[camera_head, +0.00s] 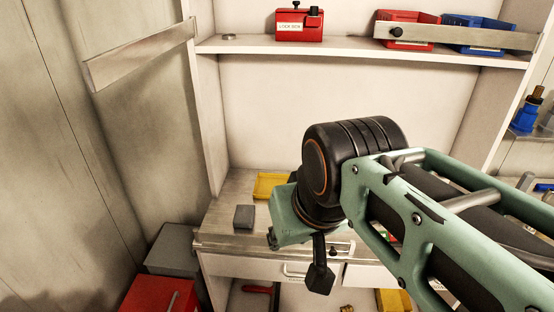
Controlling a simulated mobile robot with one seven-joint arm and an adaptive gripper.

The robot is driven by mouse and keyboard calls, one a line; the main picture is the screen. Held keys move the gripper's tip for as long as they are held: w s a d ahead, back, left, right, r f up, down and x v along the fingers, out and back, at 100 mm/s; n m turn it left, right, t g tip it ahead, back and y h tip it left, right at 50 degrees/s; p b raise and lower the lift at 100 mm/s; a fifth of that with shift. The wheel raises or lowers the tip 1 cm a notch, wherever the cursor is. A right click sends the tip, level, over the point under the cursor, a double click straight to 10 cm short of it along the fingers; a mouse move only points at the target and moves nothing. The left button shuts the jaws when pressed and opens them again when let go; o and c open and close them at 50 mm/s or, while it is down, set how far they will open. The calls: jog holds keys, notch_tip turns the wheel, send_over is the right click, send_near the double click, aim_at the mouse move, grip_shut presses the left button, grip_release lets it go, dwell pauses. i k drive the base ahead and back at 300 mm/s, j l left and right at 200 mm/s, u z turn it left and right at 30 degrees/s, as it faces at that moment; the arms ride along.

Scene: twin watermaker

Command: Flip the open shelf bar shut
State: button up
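The open shelf bar (142,55) is a flat metal strip at the upper left. It reaches out to the left from the left upright of the shelf unit, away from the shelf front. A second, similar bar (470,37) lies across the right part of the shelf, with a black knob at its left end. My gripper (319,278) hangs below my arm's wrist, low in the middle over the worktop, well below and right of the open bar. Only one dark finger shows clearly, so its opening cannot be told. It does not touch either bar.
The shelf (350,48) holds a red lock box (298,26), a red bin (408,17) and a blue bin (475,24). A grey block (244,217) and yellow tray (270,184) sit on the worktop (225,220). A red box (160,296) stands lower left.

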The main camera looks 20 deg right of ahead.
aim_at(102, 70)
jog(key=k+j+z, duration=0.1)
jog(key=k+z, duration=0.65)
jog(key=k, duration=1.05)
jog(key=i+j+u, duration=0.1)
jog(key=i, duration=0.5)
jog(key=i+j, duration=0.2)
jog(key=i, duration=0.35)
jog(key=k+j+u, duration=0.15)
jog(key=k+j, duration=0.2)
jog(key=i+l+z, duration=0.1)
jog(key=i+l, duration=0.2)
jog(key=i, duration=0.05)
